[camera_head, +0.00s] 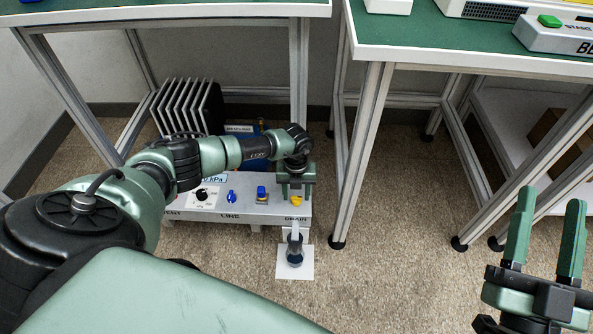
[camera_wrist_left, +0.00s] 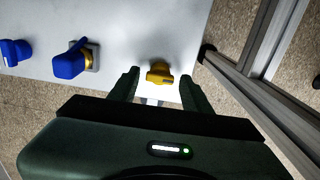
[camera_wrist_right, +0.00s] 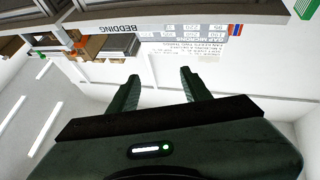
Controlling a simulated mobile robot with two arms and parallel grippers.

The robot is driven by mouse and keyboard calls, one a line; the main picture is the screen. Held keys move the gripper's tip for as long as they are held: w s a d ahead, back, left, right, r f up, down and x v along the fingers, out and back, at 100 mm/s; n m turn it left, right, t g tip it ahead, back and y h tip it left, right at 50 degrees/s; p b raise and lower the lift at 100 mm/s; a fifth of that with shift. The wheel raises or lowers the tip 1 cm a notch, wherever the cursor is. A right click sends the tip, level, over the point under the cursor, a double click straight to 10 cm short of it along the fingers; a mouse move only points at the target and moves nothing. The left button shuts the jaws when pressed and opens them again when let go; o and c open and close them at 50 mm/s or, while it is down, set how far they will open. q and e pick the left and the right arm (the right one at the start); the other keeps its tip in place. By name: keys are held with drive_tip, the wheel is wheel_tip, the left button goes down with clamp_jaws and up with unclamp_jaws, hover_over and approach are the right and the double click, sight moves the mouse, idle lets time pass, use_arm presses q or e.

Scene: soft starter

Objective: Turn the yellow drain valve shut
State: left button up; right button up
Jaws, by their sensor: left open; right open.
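The yellow drain valve (camera_head: 296,200) sits at the right end of a grey panel (camera_head: 265,212), above the DRAIN label. In the left wrist view the yellow valve (camera_wrist_left: 159,73) shows its handle between the fingertips, with a gap on each side. My left gripper (camera_head: 296,184) is open over the valve; it also shows in the left wrist view (camera_wrist_left: 162,80). I cannot tell whether the fingers reach down beside the handle. My right gripper (camera_head: 546,205) is open and empty at the right, raised away from the panel; its fingers show in the right wrist view (camera_wrist_right: 158,80).
Blue valves (camera_wrist_left: 68,62) stand left of the yellow one, with a black dial (camera_head: 202,195) further left. A dark cup (camera_head: 295,252) stands on a white sheet below the drain. Green-topped benches (camera_head: 170,12) and their legs (camera_head: 362,150) flank the space.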

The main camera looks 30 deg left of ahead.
sight(296, 196)
use_arm(q)
wheel_tip(296, 196, up, 6)
drive_tip(key=shift+f+p, duration=0.15)
drive_tip(key=shift+p, duration=0.9)
drive_tip(key=shift+r, duration=0.2)
use_arm(e)
wheel_tip(296, 196, down, 11)
drive_tip(key=w+d+g+h, duration=0.1)
drive_tip(key=g+h, duration=0.1)
drive_tip(key=g, duration=0.4)
drive_tip(key=shift+w+g, duration=0.3)
drive_tip(key=shift+w, duration=0.05)
